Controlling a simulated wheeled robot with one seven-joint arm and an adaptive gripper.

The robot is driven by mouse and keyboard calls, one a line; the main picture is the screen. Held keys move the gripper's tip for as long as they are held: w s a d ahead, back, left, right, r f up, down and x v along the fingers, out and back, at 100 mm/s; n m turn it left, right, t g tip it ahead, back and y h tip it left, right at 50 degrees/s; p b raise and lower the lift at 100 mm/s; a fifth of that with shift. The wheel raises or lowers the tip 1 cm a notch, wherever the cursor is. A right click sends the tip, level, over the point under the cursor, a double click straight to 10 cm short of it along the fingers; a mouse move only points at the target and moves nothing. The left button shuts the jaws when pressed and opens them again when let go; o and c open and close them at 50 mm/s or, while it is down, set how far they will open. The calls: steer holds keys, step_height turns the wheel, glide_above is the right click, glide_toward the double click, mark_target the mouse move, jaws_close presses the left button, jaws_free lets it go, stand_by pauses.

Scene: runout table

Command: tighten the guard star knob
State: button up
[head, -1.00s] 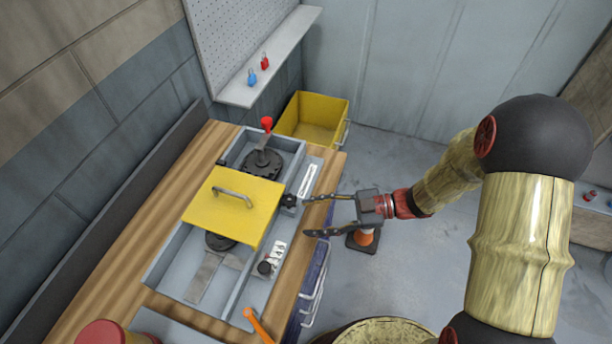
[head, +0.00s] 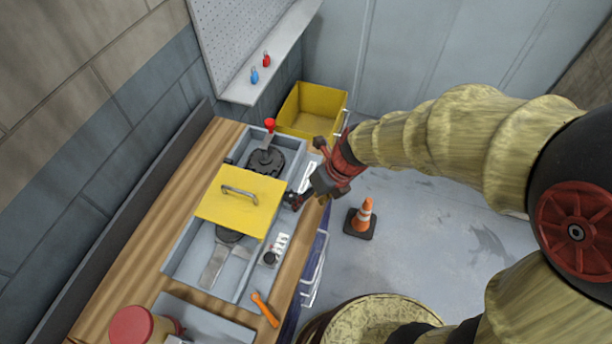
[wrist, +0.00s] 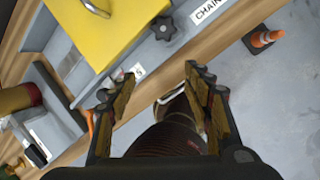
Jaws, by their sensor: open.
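The black star knob (wrist: 164,28) sits on the side of the grey housing, beside the yellow guard (wrist: 105,30), in the wrist view. In the head view the yellow guard (head: 236,208) with its metal handle covers the middle of the housing, and the knob is hard to tell apart from my dark fingers. My gripper (head: 299,203) is over the bench's right edge, close to the guard's right side. In the wrist view my gripper (wrist: 160,77) is open and empty, its fingers spread apart. The knob lies beyond the fingertips, apart from them.
An orange-handled tool (head: 264,310) and a red-lidded jar (head: 131,325) are at the bench's near end. A red-topped lever (head: 269,125) rises behind the guard. A yellow bin (head: 303,125) stands beyond. A traffic cone (head: 364,214) stands on open floor at the right.

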steer(key=r+n, duration=0.1)
steer(key=w+r+n+t, duration=0.1)
steer(key=r, duration=0.1)
steer(key=w+a+r+n+t+p, duration=0.1)
steer(key=shift+w+r+n, duration=0.15)
steer(key=shift+r+n, duration=0.15)
steer(key=shift+r, duration=0.05)
steer(key=shift+h, duration=0.3)
steer(key=shift+a, duration=0.15)
